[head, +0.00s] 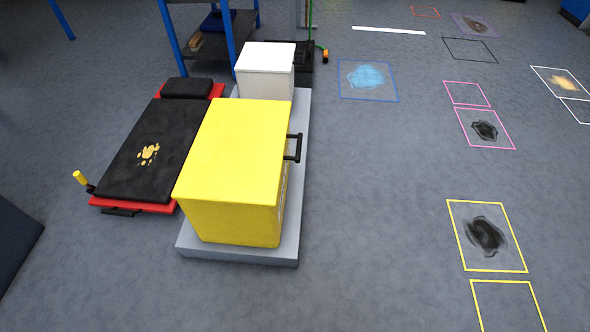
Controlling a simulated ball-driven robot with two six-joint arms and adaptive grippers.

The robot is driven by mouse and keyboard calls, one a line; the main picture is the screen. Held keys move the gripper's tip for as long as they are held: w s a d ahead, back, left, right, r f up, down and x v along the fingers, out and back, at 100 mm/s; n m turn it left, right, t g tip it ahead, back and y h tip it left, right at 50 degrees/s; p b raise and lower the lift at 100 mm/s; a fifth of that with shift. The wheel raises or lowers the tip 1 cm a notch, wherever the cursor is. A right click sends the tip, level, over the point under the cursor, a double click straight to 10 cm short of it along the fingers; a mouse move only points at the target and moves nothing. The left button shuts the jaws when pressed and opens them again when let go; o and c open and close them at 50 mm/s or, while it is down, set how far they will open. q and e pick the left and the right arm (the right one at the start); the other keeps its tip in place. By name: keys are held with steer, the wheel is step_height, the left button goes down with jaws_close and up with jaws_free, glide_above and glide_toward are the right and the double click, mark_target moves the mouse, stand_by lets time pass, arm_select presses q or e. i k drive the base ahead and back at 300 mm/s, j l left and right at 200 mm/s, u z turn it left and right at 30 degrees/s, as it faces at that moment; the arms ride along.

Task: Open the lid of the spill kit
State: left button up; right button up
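The spill kit is most likely the large yellow box (235,170), which stands on a low grey platform (285,250) left of the picture's middle. Its flat yellow lid (240,140) looks shut. A black handle (295,148) sticks out on its right side near the top. Neither of my grippers shows in the head view.
A black padded creeper (150,140) with red edges lies close left of the box. A white box (265,70) stands behind it, near a blue-legged shelf (210,35). The floor to the right is open, with coloured outlines and dark stains (486,235).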

mark_target(236, 156)
steer(key=k+l+u, duration=0.1)
steer(key=k+l, duration=0.15)
steer(key=k, duration=0.15)
steer(key=k+l+u, duration=0.1)
steer(key=k, duration=0.35)
steer(key=k+l+u, duration=0.1)
steer(key=k+l, duration=0.35)
steer(key=k, duration=0.4)
steer(key=i+j, duration=0.6)
steer(key=i, duration=0.15)
steer(key=i+j, duration=0.6)
steer(key=i, duration=0.2)
steer(key=i+j, duration=0.65)
steer(key=i+u, duration=0.05)
steer(key=i, duration=0.05)
